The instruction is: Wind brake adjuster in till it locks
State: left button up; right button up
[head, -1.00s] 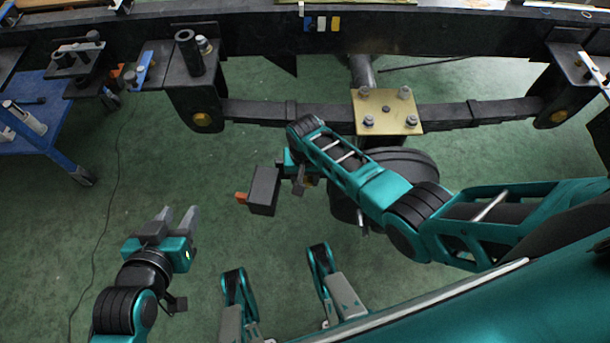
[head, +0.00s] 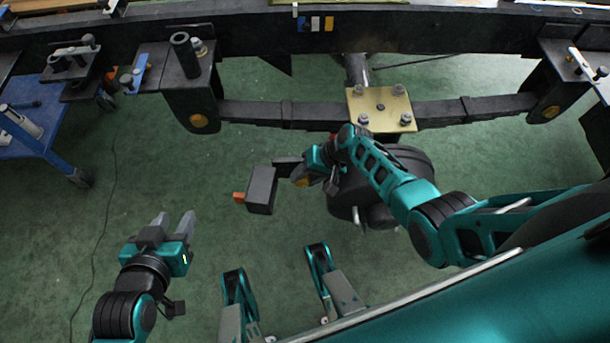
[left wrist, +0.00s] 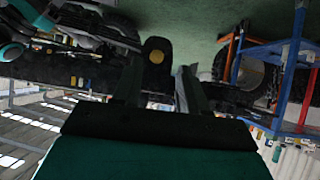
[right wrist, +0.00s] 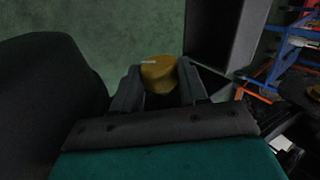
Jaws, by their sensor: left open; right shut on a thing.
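The brake adjuster shows as a short yellow knob (right wrist: 158,74) between the fingers of my right gripper (right wrist: 160,88) in the right wrist view. In the head view the knob (head: 300,182) is partly hidden by my right gripper (head: 305,179), left of the dark brake drum (head: 405,165). The right gripper is shut on the knob. My left gripper (head: 174,222) is open and empty at the lower left, well away from the drum, above the green floor.
A dark box (head: 262,190) with an orange end is close to the left of my right gripper. The chassis rail (head: 240,38) and leaf spring (head: 260,113) run across behind. A blue trolley (head: 40,115) stands at the left. Floor around my left gripper is clear.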

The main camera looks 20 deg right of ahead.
pick_arm(q)
jog(key=shift+w+d+r, duration=0.3)
jog(key=shift+r, duration=0.1)
pick_arm(e)
jog(key=o, duration=1.1)
jog(key=shift+c, duration=0.2)
pick_arm(q)
jog(key=shift+s+f, duration=0.1)
jog(key=shift+f, duration=0.1)
jog(key=shift+a, duration=0.1)
jog(key=r+p, duration=0.1)
jog(key=p, duration=0.1)
jog(key=r+p, duration=0.4)
jog(key=shift+s+a+r, duration=0.2)
jog(key=shift+a+r, duration=0.05)
jog(key=shift+a, duration=0.05)
pick_arm(e)
jog(key=v, duration=1.2)
jog(key=shift+s+d+r, duration=0.15)
jog(key=shift+d+r, duration=0.05)
jog(key=shift+d, duration=0.25)
